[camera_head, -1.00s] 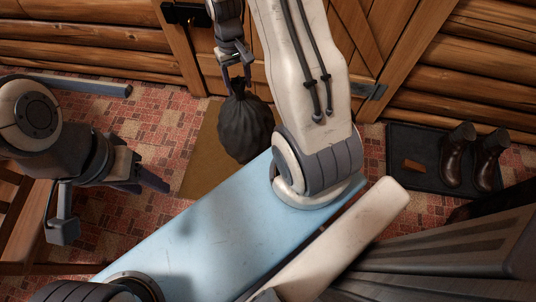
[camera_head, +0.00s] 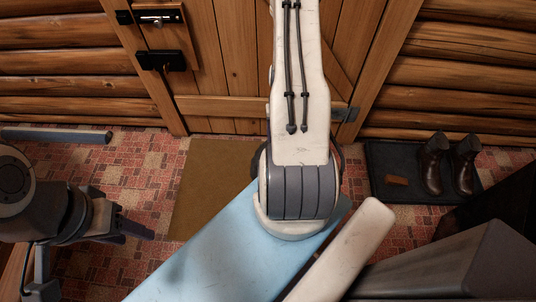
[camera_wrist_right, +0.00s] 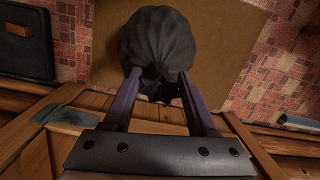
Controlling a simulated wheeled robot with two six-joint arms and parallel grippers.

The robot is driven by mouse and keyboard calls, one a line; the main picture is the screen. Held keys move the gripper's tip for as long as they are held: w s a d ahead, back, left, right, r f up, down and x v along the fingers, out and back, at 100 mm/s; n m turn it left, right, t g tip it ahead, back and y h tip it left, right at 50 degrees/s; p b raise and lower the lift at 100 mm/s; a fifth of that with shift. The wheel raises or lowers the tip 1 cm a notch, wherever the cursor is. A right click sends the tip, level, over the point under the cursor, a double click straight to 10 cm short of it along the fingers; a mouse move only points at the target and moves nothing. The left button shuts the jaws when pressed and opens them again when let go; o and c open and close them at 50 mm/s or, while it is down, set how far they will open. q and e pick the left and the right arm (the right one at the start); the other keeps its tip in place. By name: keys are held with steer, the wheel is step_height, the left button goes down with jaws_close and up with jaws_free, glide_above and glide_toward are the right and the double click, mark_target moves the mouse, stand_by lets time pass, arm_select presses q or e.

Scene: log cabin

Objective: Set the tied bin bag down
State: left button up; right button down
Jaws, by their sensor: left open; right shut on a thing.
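The tied bin bag (camera_wrist_right: 158,42) is black and rounded and shows in the right wrist view. My right gripper (camera_wrist_right: 158,84) is shut on its gathered neck. The bag appears over the brown doormat (camera_wrist_right: 103,55); I cannot tell whether it touches it. In the head view the bag and right gripper are hidden behind my right arm, and the doormat (camera_head: 205,195) lies in front of the door. My left gripper (camera_head: 130,231) is open and empty at the left, above the red patterned rug.
The plank door (camera_head: 225,60) and log walls close off the back. A dark boot tray (camera_head: 385,165) with brown boots (camera_head: 448,165) and a small brown block (camera_head: 397,181) lies right of the mat. Red rug (camera_head: 140,180) shows clear left of the mat.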

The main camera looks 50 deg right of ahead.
steer(key=shift+w+a+f+b, duration=0.55)
steer(key=shift+w+a+f, duration=0.25)
steer(key=shift+w+f, duration=0.8)
steer(key=shift+w+a+f+b, duration=0.55)
steer(key=shift+w+a+f, duration=0.3)
steer(key=shift+w+f, duration=0.7)
steer(key=shift+w+a+f+b, duration=0.7)
steer(key=shift+w+f, duration=0.6)
steer(key=shift+f, duration=0.6)
steer(key=shift+a+r, duration=0.1)
steer(key=shift+c, duration=1)
jaws_free()
step_height(320, 180, up, 12)
steer(key=p, duration=0.3)
steer(key=shift+w+d+p, duration=0.3)
steer(key=shift+d+p, duration=0.1)
steer(key=shift+d, duration=0.05)
